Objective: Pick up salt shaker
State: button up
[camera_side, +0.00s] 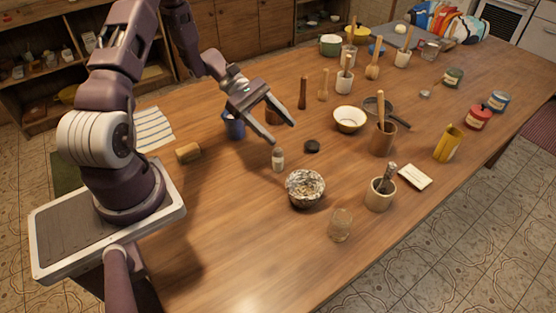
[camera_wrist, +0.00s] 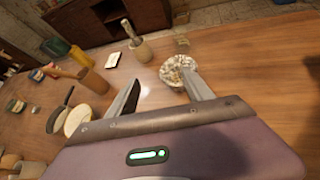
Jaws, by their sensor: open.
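A small clear shaker with a pale top (camera_side: 278,160), which looks like the salt shaker, stands upright on the wooden table in the side view. My gripper (camera_side: 282,132) is open and empty, its fingers slanting down above the table, just above the shaker in the picture. The exact gap between them is hard to tell. In the wrist view the two spread fingers (camera_wrist: 161,76) have table between them. I cannot make out the shaker there.
A foil-lined bowl (camera_side: 305,189) stands close in front of the shaker, with a glass (camera_side: 340,225) beyond it. A black lid (camera_side: 312,146) lies right of the shaker. A wooden cylinder (camera_side: 189,152) lies left. A blue cup (camera_side: 234,126) stands behind. The front-left table is clear.

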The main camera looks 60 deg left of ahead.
jog(key=f+n, duration=0.1)
jog(key=a+f+n+t, duration=0.1)
jog(key=f, duration=0.1)
jog(key=a+f+n+t, duration=0.1)
jog(key=shift+a+f, duration=0.1)
jog(key=shift+f, duration=0.3)
send_over(287, 172)
jog(key=s+a, duration=0.2)
jog(key=a, duration=0.2)
notch_tip(287, 172, down, 7)
jog(key=shift+s+f, duration=0.1)
jog(key=shift+f, duration=0.05)
jog(key=shift+h, duration=0.3)
jog(key=x, duration=0.5)
jog(key=shift+a, duration=0.1)
grip_shut()
